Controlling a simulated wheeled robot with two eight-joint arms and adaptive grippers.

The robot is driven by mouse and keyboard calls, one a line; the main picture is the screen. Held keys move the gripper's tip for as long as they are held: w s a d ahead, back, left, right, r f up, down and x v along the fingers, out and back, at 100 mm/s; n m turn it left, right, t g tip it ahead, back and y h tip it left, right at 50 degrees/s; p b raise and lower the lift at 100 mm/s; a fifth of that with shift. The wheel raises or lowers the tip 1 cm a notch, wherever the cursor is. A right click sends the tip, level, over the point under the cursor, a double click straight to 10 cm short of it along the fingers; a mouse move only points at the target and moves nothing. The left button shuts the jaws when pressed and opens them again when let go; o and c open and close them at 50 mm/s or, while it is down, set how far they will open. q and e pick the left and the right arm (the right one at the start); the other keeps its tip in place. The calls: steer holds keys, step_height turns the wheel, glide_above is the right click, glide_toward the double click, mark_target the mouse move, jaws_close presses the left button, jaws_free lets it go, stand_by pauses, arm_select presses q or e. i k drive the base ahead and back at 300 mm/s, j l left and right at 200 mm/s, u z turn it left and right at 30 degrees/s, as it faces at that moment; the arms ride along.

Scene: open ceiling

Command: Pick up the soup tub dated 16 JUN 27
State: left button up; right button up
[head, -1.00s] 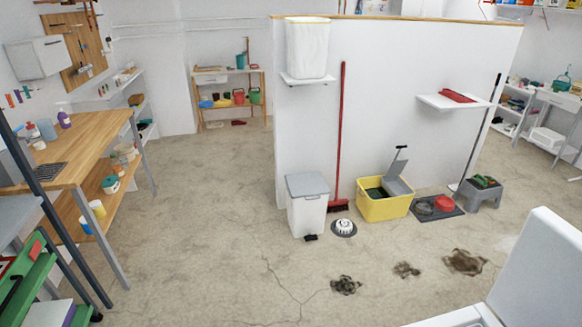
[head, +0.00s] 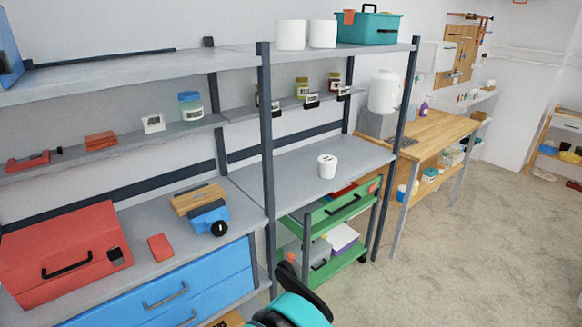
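A small white tub (head: 327,168) with a dark mark on its side stands upright on the grey middle shelf (head: 290,172) of the rack. Its print is too small to read, so I cannot tell its date or whether it is the soup tub. Two plain white containers (head: 290,36) stand side by side on the top shelf. Small jars (head: 301,88) with dark tags in front stand on the narrow ledge behind. No date is legible anywhere.
A green cart (head: 318,222) stands under the middle shelf. A red toolbox (head: 70,250) and blue drawers (head: 165,292) are at the left. A teal box (head: 369,27) sits on the top shelf. A wooden bench (head: 440,132) is beyond, with open floor (head: 470,260) at the right.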

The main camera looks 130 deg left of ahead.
mark_target(326, 164)
steer(key=u, duration=4.2)
steer(key=i+l, duration=0.25)
steer(key=i, duration=0.3)
steer(key=i+l, duration=0.25)
steer(key=i, duration=0.3)
steer(key=i+l+z, duration=0.1)
steer(key=i, duration=0.45)
steer(key=i+l, duration=0.3)
steer(key=i, duration=0.25)
steer(key=i+l, duration=0.2)
steer(key=i, duration=0.35)
